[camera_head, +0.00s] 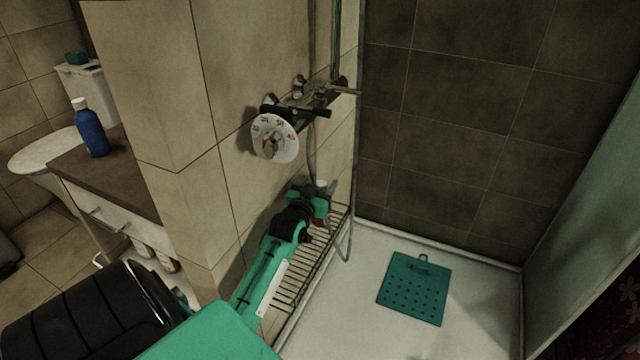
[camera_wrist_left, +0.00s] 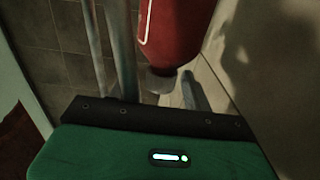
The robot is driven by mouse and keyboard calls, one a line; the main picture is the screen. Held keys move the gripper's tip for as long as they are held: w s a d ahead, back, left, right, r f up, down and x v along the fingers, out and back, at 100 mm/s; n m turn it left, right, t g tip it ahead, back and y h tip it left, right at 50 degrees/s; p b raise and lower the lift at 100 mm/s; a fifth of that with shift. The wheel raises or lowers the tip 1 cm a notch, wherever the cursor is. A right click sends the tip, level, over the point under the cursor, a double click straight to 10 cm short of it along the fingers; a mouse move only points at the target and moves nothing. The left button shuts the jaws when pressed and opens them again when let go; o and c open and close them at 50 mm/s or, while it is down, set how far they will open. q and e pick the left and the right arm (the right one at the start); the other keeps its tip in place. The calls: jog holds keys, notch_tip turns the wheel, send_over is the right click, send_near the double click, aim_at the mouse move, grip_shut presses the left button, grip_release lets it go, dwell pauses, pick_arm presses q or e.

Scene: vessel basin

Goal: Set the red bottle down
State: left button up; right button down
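The red bottle (camera_wrist_left: 178,28) hangs into the left wrist view from the top, its pale cap (camera_wrist_left: 160,81) pointing down in that picture. In the head view only a sliver of red (camera_head: 318,223) shows below my left gripper (camera_head: 322,199), with a whitish cap (camera_head: 321,184) above it. The gripper is at the bottle, just above the wire rack (camera_head: 296,283) by the tiled wall. The bottle's base is hidden, so I cannot tell whether it touches the rack. Finger contact is unclear. My right gripper is out of view.
The shower hose (camera_head: 349,225) hangs close beside the gripper. A green perforated mat (camera_head: 414,289) lies on the white shower tray (camera_head: 480,290). A blue bottle (camera_head: 90,130) stands on the counter (camera_head: 115,180) at left.

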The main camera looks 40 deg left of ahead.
pick_arm(q)
jog(key=shift+r, duration=0.2)
jog(key=p+v, duration=0.1)
jog(key=v, duration=1.1)
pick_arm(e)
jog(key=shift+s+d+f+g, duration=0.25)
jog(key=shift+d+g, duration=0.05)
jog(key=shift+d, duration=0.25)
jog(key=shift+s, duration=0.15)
